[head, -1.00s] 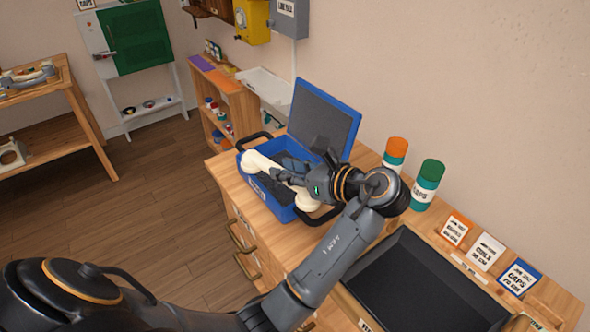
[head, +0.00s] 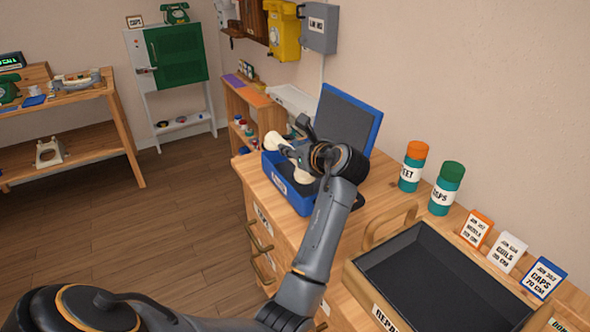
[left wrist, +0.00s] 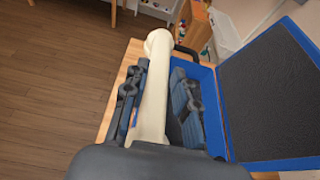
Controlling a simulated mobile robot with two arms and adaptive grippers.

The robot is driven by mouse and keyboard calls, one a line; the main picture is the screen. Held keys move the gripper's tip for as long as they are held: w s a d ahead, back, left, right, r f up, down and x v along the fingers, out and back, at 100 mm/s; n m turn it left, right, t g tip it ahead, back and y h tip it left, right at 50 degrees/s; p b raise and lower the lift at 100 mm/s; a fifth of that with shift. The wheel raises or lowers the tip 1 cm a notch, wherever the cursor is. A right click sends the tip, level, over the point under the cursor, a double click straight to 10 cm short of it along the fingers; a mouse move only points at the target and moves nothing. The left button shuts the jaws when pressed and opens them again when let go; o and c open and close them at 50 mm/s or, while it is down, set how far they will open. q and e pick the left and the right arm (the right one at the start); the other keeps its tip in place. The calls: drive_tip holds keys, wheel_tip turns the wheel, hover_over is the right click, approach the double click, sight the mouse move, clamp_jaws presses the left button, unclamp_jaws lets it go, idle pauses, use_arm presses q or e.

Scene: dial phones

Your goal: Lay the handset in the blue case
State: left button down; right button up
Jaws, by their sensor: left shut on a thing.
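The blue case (head: 290,198) stands open on the wooden counter, its lid (head: 346,118) raised at the back. The cream handset (head: 274,143) is at the case, partly hidden by my left gripper (head: 298,150). In the left wrist view the handset (left wrist: 154,95) runs lengthwise between my two dark fingers, which are shut on it. It covers the left side of the case there, with the open lid (left wrist: 275,100) to the right. I cannot tell whether the handset touches the case. My right gripper is not in view.
An empty dark tray (head: 440,280) with wooden handles is at the counter's front right. An orange-capped canister (head: 413,166) and a green-capped canister (head: 446,188) stand right of the case. Several label cards (head: 508,251) stand behind the tray. The floor at left is clear.

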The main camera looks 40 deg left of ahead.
use_arm(q)
drive_tip(key=w+f, duration=0.1)
drive_tip(key=f, duration=0.1)
drive_tip(key=w+a+f, duration=0.1)
drive_tip(key=f, duration=0.2)
drive_tip(key=w+a+f, duration=0.1)
drive_tip(key=f, duration=0.2)
drive_tip(key=shift+w+a+f+b, duration=0.2)
drive_tip(key=shift+w+b, duration=0.15)
drive_tip(key=shift+b, duration=0.05)
drive_tip(key=shift+f, duration=0.2)
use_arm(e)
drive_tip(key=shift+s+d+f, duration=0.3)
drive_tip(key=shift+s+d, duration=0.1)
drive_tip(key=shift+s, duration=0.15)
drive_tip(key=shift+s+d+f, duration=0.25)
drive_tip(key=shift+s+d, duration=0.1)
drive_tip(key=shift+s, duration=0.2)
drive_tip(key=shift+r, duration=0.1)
use_arm(q)
drive_tip(key=shift+f, duration=0.2)
drive_tip(key=shift+f+p, duration=0.35)
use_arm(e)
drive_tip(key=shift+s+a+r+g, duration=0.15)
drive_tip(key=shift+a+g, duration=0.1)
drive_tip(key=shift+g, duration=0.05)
